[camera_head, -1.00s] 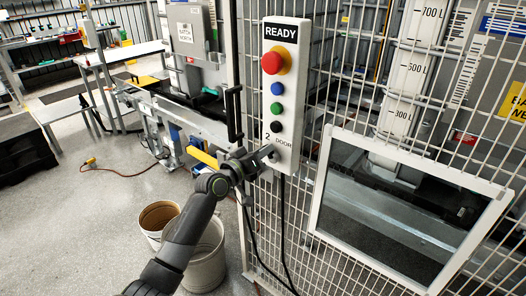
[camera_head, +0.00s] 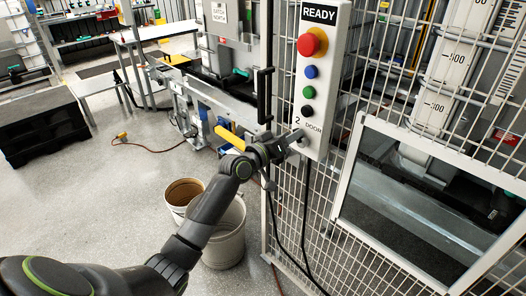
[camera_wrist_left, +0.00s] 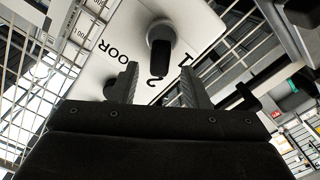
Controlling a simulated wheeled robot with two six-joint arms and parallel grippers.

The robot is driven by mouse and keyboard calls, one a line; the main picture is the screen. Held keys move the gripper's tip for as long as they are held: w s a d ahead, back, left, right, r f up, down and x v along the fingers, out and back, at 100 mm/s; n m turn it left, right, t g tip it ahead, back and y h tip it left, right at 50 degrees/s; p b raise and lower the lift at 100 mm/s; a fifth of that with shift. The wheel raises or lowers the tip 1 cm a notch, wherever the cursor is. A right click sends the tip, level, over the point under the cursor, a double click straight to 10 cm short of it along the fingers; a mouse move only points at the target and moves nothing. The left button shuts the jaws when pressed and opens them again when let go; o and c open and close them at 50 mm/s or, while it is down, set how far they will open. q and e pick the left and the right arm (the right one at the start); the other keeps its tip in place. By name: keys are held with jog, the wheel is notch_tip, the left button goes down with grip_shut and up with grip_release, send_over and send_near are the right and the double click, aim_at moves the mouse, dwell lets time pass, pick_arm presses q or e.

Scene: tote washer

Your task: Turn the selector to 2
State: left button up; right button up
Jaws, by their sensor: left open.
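The selector (camera_wrist_left: 160,40) is a black knob on the white control panel (camera_head: 328,85). In the left wrist view it stands just beyond my open fingers, between their lines. The figures 2 and 1 and the word DOOR are printed around it; I cannot tell for sure which figure it points at. My left gripper (camera_head: 290,142) is at the panel's lower end, below the 2 and DOOR labels, and largely hides the selector in the head view. In the left wrist view the left gripper (camera_wrist_left: 158,64) is open with nothing held. My right gripper is not in view.
A red button (camera_head: 311,42) and blue, green and black buttons sit above on the panel. A wire mesh fence (camera_head: 300,215) and a framed window (camera_head: 425,190) are beside it. A black handle (camera_head: 264,95) stands left of the panel. Buckets (camera_head: 222,240) stand on the floor below.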

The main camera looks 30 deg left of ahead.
pick_arm(q)
jog(key=b+v, duration=0.1)
jog(key=v, duration=1.5)
jog(key=shift+b, duration=0.35)
jog(key=shift+s, duration=0.15)
